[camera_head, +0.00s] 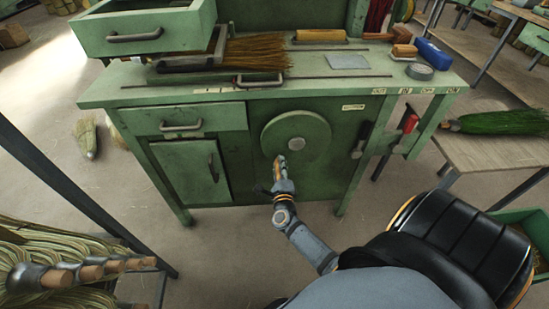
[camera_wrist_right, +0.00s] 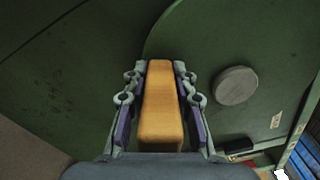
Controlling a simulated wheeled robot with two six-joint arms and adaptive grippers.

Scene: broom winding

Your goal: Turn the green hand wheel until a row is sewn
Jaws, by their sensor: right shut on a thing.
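The green hand wheel (camera_head: 303,137) is a round disc on the front of the green machine, with a grey hub (camera_head: 296,143) at its middle. Its wooden handle (camera_wrist_right: 160,108) is tan and sits near the wheel's lower left edge in the head view. My right gripper (camera_head: 279,166) is at that handle, and in the right wrist view its two fingers close on the handle from both sides. The grey hub (camera_wrist_right: 235,86) lies to the right of the handle there. A broom head with brown bristles (camera_head: 256,53) lies on the machine's top. My left gripper is not in view.
The green machine bench (camera_head: 110,90) has an open drawer (camera_head: 145,28) at upper left. A red-handled lever (camera_head: 408,124) and a black one (camera_head: 358,140) are right of the wheel. A side table (camera_head: 490,155) holds a green broom. Brooms (camera_head: 45,255) fill a rack at lower left.

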